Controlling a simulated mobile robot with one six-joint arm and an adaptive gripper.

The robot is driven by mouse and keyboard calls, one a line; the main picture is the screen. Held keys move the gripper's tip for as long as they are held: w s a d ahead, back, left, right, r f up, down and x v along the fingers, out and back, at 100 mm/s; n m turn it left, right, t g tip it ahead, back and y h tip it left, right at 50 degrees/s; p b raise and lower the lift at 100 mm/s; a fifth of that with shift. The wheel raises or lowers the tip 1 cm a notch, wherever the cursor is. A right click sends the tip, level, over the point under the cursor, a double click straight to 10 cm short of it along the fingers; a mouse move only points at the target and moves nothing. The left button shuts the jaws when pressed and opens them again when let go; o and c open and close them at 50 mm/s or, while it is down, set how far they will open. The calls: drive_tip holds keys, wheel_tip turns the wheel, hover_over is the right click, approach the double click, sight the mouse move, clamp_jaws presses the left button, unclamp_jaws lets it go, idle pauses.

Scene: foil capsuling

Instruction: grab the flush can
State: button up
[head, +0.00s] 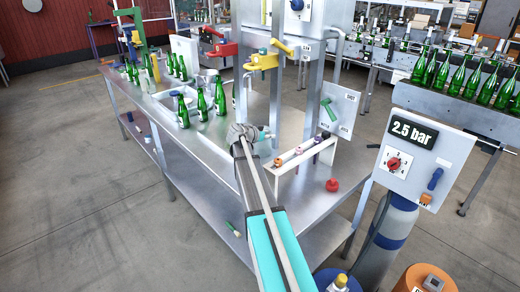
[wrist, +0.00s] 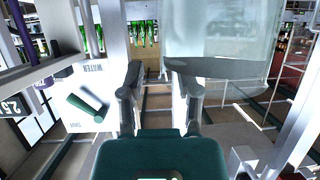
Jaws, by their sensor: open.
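My gripper (head: 250,132) is over the metal bench, at the far end of my arm. In the wrist view its two fingers (wrist: 158,95) stand apart with nothing visible between them. A pale, see-through vessel, which looks like the flush can (wrist: 215,35), fills the upper right of the wrist view, close beyond the right finger. Whether it touches that finger I cannot tell. In the head view a pale bluish shape, likely the same can (head: 264,147), shows just right of my gripper, partly hidden by it.
A white rack with coloured knobs (head: 305,152) and a red bulb-shaped piece (head: 332,185) are right of my arm. A panel with a green lever (head: 328,110) stands behind. Green bottles (head: 202,104) stand on the left of the bench (head: 205,148). Steel posts (head: 289,80) rise close by.

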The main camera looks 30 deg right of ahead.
drive_tip(key=shift+d, duration=0.1)
idle(0.5)
clamp_jaws()
